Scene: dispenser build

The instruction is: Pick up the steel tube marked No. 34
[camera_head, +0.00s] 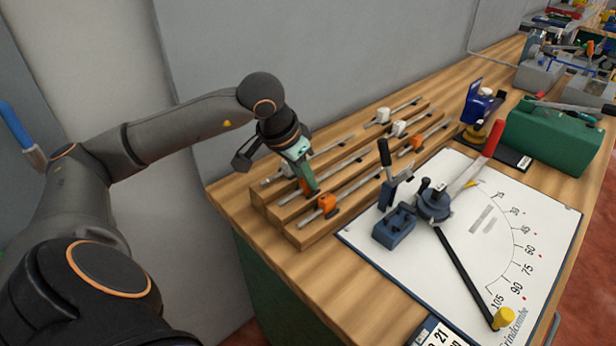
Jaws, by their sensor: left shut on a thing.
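A stepped wooden rack (290,233) on the bench holds several thin steel tubes, some with white clips and some with orange ones. My left gripper (309,190) reaches down over the rack's near left part. It is shut on a steel tube (348,163) in the middle row, which still lies along the rack. The fingers partly cover this tube and an orange clip beside them. A front-row tube (361,184) with an orange clip (327,204) lies just in front. A back-row tube (329,147) lies behind. No number 34 is readable. My right gripper is out of view.
A bending tool (434,204) with a long dark arm and a red-handled lever stands on a white angle-scale board (500,262) right of the rack. A blue device (480,104) and a green case (552,137) stand behind. A grey wall is close behind the rack.

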